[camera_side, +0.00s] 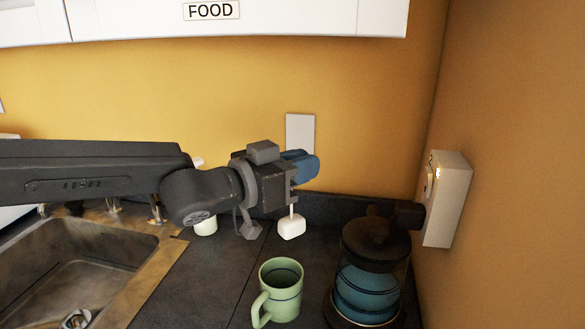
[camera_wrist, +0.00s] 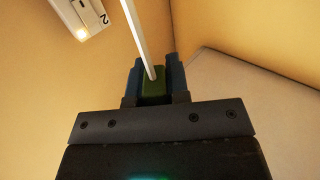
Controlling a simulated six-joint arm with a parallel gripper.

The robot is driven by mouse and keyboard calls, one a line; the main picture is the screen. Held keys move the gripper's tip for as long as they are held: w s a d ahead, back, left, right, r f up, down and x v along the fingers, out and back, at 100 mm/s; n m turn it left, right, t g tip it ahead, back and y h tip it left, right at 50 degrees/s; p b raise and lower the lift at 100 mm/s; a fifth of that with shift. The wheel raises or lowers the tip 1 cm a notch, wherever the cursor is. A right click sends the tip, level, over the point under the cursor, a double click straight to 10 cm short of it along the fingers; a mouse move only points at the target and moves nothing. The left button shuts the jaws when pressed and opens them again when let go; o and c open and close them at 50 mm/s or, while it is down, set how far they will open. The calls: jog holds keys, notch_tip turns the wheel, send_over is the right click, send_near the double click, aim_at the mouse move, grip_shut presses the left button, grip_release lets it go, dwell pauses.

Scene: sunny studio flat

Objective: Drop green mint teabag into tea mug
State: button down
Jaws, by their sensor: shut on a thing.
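My gripper (camera_side: 303,166) has blue fingertips and is above and behind the mug in the side view. In the wrist view my gripper (camera_wrist: 154,75) is shut on the green tag (camera_wrist: 154,88) of the teabag. A white string (camera_wrist: 138,35) runs from the tag. The white teabag (camera_side: 291,227) hangs from it in the air, higher in the picture than the mug's rim. I cannot tell whether it is directly over the opening.
A dark-lidded kettle with a blue body (camera_side: 372,283) stands right of the mug. A sink (camera_side: 75,270) is at the left. A pale container (camera_side: 206,227) is partly hidden behind my arm. A wall box (camera_side: 447,200) is at the right.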

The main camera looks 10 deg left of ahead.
aim_at(299, 215)
jog(key=shift+a+f, duration=0.1)
jog(key=shift+f, duration=2.4)
jog(key=c, duration=1)
grip_release()
jog(key=v, duration=1.3)
jog(key=shift+s+a, duration=0.2)
jog(key=shift+s, duration=0.2)
jog(key=shift+r, duration=0.1)
